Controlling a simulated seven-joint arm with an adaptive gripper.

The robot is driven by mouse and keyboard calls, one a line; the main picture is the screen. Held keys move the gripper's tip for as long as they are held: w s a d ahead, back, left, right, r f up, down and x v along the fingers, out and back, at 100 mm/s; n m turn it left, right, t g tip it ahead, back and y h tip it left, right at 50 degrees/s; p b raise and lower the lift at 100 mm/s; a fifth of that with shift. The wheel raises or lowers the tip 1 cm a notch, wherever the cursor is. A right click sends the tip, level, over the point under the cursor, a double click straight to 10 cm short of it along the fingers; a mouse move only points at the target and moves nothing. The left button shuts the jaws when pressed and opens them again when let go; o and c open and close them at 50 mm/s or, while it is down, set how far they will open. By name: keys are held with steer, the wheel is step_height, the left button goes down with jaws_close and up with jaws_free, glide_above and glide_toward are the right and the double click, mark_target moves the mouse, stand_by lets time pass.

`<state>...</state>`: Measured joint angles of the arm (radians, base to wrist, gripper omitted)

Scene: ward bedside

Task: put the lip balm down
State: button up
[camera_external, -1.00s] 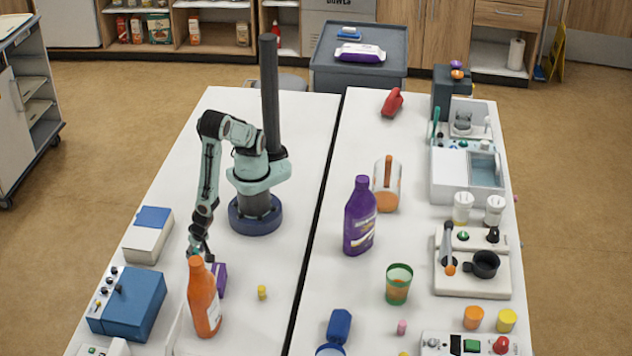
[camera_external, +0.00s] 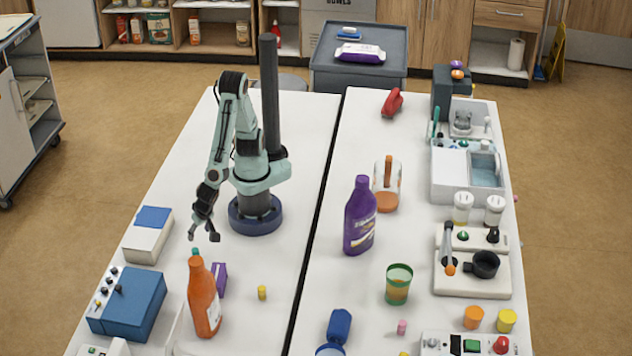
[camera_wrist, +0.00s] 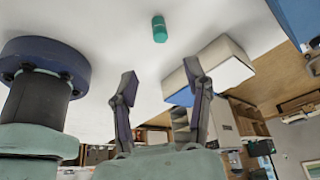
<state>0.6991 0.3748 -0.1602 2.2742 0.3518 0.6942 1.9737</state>
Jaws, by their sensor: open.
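A small teal cylinder, which looks like the lip balm (camera_wrist: 159,28), stands on the white table in the wrist view, beyond my fingertips. In the external view only its teal top (camera_external: 195,252) shows; the orange bottle hides the rest. My gripper (camera_external: 204,237) is above the table behind the bottle, raised clear of the cylinder. In the wrist view the two fingers of my gripper (camera_wrist: 160,78) are spread apart with nothing between them.
An orange bottle (camera_external: 204,305) and a purple box (camera_external: 219,280) stand close by the cylinder. A white box with a blue top (camera_external: 149,238) and a blue device (camera_external: 128,300) are to the left. The table right of my gripper has free room.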

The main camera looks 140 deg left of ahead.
steer(key=w+a+r+n+t, duration=0.2)
steer(key=w+a+r+n, duration=0.2)
steer(key=a+n, duration=0.4)
steer(key=w+a+r+n+t, duration=0.1)
steer(key=w+a+r+n, duration=0.25)
steer(key=a+n, duration=0.45)
steer(key=s+a+r+n, duration=0.2)
steer(key=a+n, duration=0.2)
steer(key=n, duration=0.6)
steer(key=s+a+r+n+t+y, duration=0.1)
steer(key=a+n, duration=0.4)
steer(key=n, duration=0.5)
steer(key=shift+s+r, duration=0.8)
steer(key=shift+s, duration=0.25)
